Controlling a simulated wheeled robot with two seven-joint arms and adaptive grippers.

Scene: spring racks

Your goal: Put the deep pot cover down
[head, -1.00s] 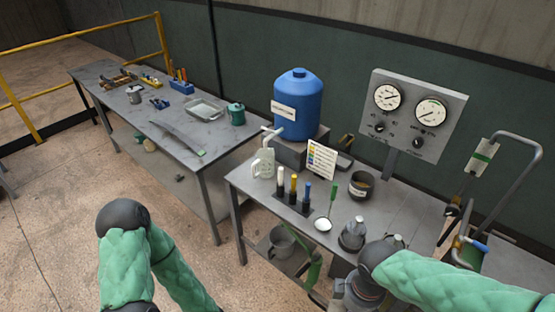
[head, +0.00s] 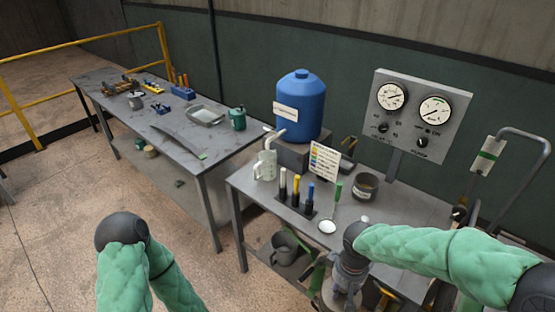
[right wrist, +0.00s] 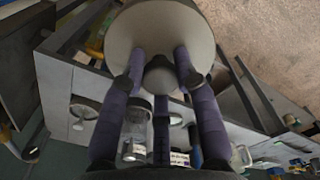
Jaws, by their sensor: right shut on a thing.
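The deep pot cover (right wrist: 160,28) is a pale round disc with a grey ball knob (right wrist: 160,78), seen in the right wrist view. My right gripper (right wrist: 160,84) has its purple fingers shut around the knob.
A gauge panel (head: 415,115) stands behind. A lower shelf holds a grey mug (head: 284,248).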

